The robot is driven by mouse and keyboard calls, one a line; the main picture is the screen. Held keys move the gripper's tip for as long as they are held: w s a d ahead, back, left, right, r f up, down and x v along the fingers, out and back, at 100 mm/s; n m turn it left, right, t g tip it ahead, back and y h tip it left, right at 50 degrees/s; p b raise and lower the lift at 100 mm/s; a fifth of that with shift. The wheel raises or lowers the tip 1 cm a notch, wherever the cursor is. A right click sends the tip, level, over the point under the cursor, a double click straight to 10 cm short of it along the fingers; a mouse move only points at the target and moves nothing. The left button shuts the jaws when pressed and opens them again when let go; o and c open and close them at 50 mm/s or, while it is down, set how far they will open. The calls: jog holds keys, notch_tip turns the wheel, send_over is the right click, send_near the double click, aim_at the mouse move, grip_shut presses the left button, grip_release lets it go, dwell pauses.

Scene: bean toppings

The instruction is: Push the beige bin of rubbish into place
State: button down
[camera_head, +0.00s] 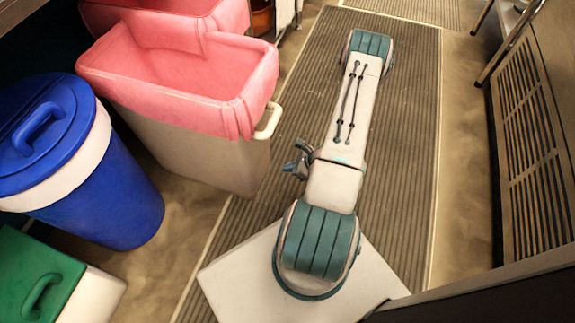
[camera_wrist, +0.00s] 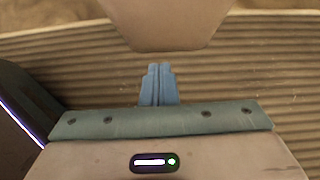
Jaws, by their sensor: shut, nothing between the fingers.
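The beige bin (camera_head: 215,160) stands upright on the left, with a pink liner (camera_head: 185,80) folded over its rim and a pale handle (camera_head: 268,121) on its right side. The inside looks pink, and I make out no rubbish in it. My gripper (camera_head: 292,167) is partly hidden beside my arm, to the right of the bin and apart from it. In the wrist view my gripper's blue fingers (camera_wrist: 158,72) are shut together with nothing between them.
Another pink-lined bin (camera_head: 150,16) stands behind the beige bin. A blue lidded bin (camera_head: 110,200) and a green-lidded box (camera_head: 35,280) stand at the left. A ribbed mat (camera_head: 405,190) runs along the floor, with a slatted panel (camera_head: 535,140) at the right.

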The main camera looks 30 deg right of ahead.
aim_at(261, 170)
jog(key=b+x, duration=0.1)
jog(key=x, duration=0.2)
jog(key=r+b+x, duration=0.1)
jog(key=x, duration=0.1)
jog(key=w+a+b+x, duration=0.1)
jog(key=x, duration=0.2)
jog(key=shift+w+a, duration=0.15)
jog(key=shift+w, duration=0.1)
jog(key=shift+w+a+r+b, duration=0.15)
jog(key=shift+w+a+b, duration=0.1)
jog(key=shift+w+b, duration=0.1)
